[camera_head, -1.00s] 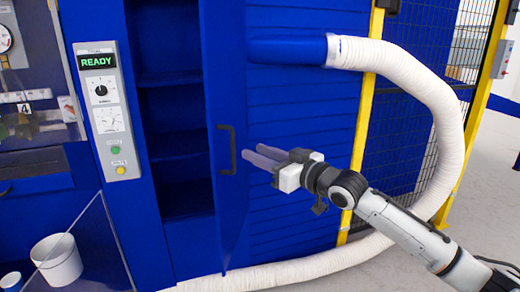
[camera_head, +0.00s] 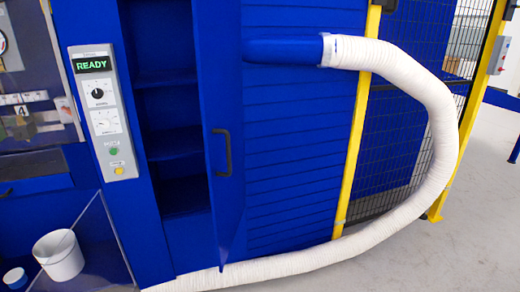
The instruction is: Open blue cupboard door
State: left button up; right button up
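The blue cupboard door (camera_head: 225,110) stands open, swung out to the right of the cupboard opening. Its dark handle (camera_head: 222,152) faces me on the door panel. The blue cupboard (camera_head: 170,110) shows several shelves inside, and they look empty. Neither of my grippers shows in the head view.
A grey control panel (camera_head: 104,115) with a READY display is left of the opening. A white hose (camera_head: 430,95) curves down the right and along the floor below the door. A yellow-framed mesh fence (camera_head: 410,150) stands right. A white bucket (camera_head: 58,256) is at lower left.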

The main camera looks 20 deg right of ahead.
aim_at(217, 24)
jog(key=z, duration=1.8)
jog(key=i, duration=0.65)
jog(key=u, duration=2.25)
